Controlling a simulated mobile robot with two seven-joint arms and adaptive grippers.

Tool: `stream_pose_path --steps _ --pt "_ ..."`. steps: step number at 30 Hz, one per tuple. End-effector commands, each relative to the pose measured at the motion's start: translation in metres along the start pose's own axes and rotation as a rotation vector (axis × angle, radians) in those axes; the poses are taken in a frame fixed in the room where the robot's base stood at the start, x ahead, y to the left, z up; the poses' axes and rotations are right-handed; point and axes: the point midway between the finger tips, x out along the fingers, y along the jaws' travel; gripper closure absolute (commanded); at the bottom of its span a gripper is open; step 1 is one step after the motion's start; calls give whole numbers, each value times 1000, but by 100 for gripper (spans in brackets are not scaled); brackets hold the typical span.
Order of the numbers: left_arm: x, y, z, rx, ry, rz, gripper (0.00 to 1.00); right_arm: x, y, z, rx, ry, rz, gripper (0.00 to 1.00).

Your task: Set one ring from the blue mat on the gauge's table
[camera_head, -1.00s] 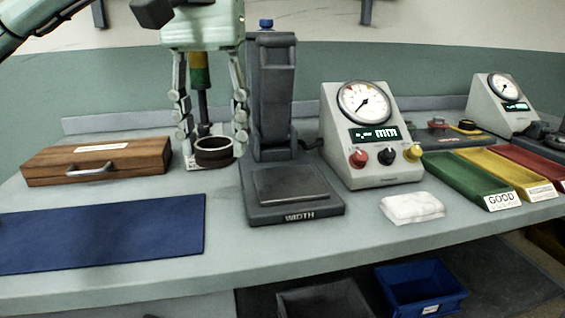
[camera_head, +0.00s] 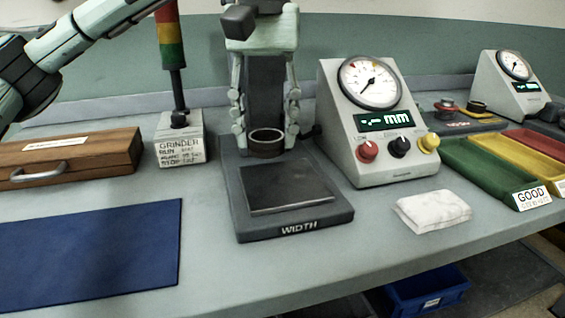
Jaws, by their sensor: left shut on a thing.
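My left gripper (camera_head: 266,135) points down at the back of the width gauge and is shut on a dark ring (camera_head: 266,146). The ring hangs between the fingertips, in front of the gauge's column and over the back part of its base. The gauge's table (camera_head: 288,188) is a bare dark square plate on the base marked WIDTH. Whether the ring touches the base I cannot tell. The blue mat (camera_head: 90,255) lies at the front left, and the part in view is empty. My right gripper is not in view.
A readout box (camera_head: 372,130) with a dial and knobs stands right of the gauge. A folded white cloth (camera_head: 433,211) lies in front of it. Green (camera_head: 480,165), yellow and red trays are at the right. A wooden case (camera_head: 75,160) and the grinder's stand (camera_head: 180,140) are at the left.

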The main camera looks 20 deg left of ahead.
Motion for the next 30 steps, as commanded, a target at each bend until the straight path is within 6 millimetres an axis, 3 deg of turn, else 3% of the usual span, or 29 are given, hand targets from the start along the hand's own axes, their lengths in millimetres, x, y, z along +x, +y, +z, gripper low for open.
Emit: stream_pose_path --steps 6,10,17,30 --pt "14 22 -11 0 -1 1 88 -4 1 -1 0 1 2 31" --pt "22 23 -12 -1 0 0 88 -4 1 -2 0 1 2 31" --pt "52 22 -11 -2 0 1 88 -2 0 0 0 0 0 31" --pt "58 23 -11 -1 1 2 88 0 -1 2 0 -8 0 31"
